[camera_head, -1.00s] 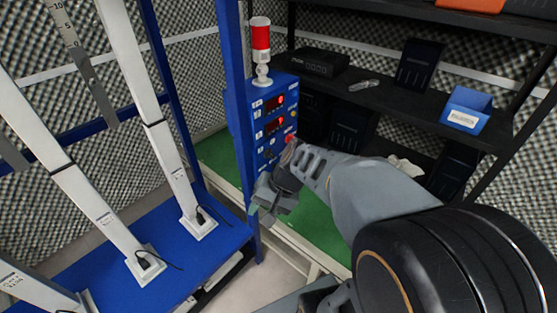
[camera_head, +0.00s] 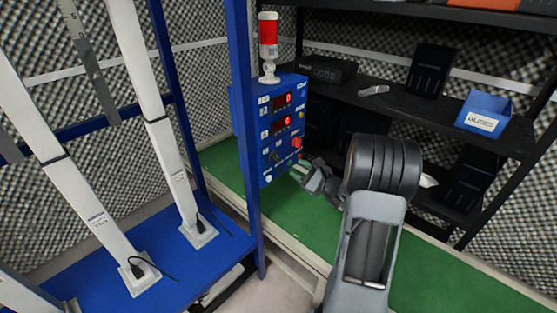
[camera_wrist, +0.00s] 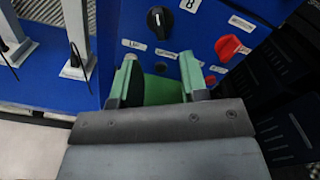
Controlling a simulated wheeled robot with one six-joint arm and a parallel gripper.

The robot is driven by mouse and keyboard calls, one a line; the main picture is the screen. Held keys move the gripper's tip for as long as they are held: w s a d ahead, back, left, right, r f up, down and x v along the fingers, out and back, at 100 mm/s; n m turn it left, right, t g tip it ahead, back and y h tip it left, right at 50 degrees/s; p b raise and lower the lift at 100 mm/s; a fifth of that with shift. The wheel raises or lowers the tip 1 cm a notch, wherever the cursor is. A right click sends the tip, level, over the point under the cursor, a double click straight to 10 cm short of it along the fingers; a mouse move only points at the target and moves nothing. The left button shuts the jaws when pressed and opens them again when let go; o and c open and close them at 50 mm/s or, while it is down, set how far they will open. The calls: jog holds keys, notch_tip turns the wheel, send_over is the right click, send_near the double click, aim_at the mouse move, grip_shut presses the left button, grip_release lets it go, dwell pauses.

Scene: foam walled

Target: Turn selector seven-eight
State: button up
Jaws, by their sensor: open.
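A blue control panel (camera_head: 268,140) on a blue post carries red digit displays, a red knob (camera_head: 297,143) and a small black selector (camera_head: 275,156) low on its face. In the wrist view the black selector (camera_wrist: 160,20) has a white pointer mark and a label "8" at its upper right; other markings are cut off. The red knob (camera_wrist: 228,47) is to its right. My gripper (camera_wrist: 160,80) is open and empty, its green-lined fingers below the selector and apart from it. In the head view my gripper (camera_head: 300,170) is by the panel's lower right edge.
A red signal lamp (camera_head: 268,35) stands on the panel. White columns stand on a blue base (camera_head: 190,260) at left. The green surface (camera_head: 290,212) below the panel is clear.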

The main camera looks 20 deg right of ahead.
aim_at(278, 158)
jog(key=x, duration=0.9)
jog(key=shift+w+a, duration=0.15)
jog(key=shift+w, duration=0.1)
grip_shut()
